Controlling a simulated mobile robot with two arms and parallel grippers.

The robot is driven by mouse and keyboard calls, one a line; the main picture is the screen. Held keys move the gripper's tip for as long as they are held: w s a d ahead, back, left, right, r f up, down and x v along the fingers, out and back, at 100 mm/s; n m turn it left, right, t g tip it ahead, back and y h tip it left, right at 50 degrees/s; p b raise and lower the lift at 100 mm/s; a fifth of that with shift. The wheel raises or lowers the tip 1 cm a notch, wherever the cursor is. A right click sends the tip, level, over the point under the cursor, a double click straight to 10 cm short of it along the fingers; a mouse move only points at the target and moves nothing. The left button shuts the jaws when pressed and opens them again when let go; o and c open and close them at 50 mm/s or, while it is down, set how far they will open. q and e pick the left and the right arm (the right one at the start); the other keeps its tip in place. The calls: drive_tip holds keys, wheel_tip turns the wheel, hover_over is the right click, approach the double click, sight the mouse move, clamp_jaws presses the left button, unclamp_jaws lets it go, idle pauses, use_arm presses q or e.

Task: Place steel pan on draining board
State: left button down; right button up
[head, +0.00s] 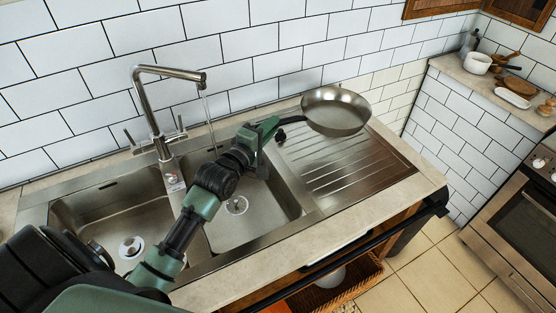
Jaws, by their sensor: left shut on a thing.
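The steel pan (337,112) is a shallow round pan with a dark handle, at the back of the draining board. My left gripper (277,126) is shut on the handle, to the left of the pan. The pan looks roughly level, above the far part of the ridged steel draining board (345,175). I cannot tell whether its base touches the board. My right gripper is not in view.
A double steel sink (120,212) lies left of the draining board, with a tall tap (160,120) behind it. White tiled wall rises behind. An oven (520,220) and a ledge with a white pot (477,63) stand at the right. Most of the draining board is bare.

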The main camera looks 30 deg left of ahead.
use_arm(q)
wheel_tip(320, 180, down, 14)
drive_tip(key=shift+w, duration=0.15)
idle(0.3)
drive_tip(key=shift+f, duration=0.1)
drive_tip(key=c, duration=1.5)
unclamp_jaws()
drive_tip(key=shift+f, duration=0.15)
drive_tip(key=shift+c, duration=0.2)
drive_tip(key=shift+o, duration=0.9)
